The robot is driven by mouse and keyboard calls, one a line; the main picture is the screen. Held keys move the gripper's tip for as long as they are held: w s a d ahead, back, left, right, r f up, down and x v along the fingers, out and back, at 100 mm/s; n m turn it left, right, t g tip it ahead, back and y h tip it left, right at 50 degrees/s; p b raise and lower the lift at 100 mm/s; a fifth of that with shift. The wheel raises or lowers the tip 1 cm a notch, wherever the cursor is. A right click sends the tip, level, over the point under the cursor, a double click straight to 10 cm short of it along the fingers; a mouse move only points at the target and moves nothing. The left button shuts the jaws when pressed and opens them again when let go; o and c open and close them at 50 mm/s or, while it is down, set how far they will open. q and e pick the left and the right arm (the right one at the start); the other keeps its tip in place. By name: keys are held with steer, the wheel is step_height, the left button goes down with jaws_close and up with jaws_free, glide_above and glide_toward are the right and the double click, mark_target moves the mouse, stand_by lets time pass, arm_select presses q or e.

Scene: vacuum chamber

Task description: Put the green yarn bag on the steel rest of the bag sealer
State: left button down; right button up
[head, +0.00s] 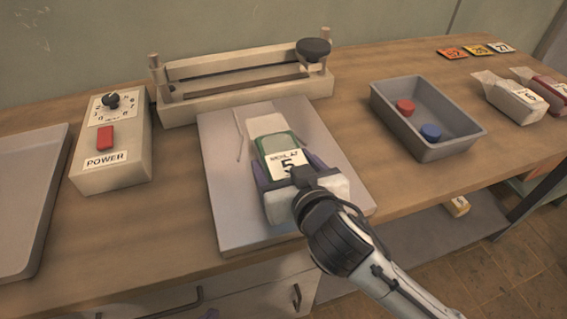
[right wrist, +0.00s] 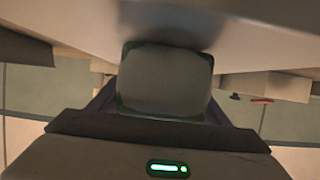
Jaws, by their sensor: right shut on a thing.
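The green yarn bag (head: 275,143), with a clear top and a white label reading 5, is between the fingers of my right gripper (head: 287,165). My right gripper is shut on it. In the right wrist view the bag (right wrist: 165,82) fills the space between the fingers. The bag is over the steel rest (head: 228,205), a flat grey plate in front of the bag sealer (head: 240,97). I cannot tell whether the bag touches the plate. The hand hides the bag's near end. My left gripper is not in view.
A control box (head: 112,150) with a knob and red POWER switch stands left. A grey tray (head: 40,190) is at the far left. A grey bin (head: 450,150) holds red and blue discs. Other bags (head: 508,98) and number cards (head: 476,49) lie right.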

steer(key=o, duration=1.3)
steer(key=shift+f, duration=0.1)
steer(key=v, duration=1.2)
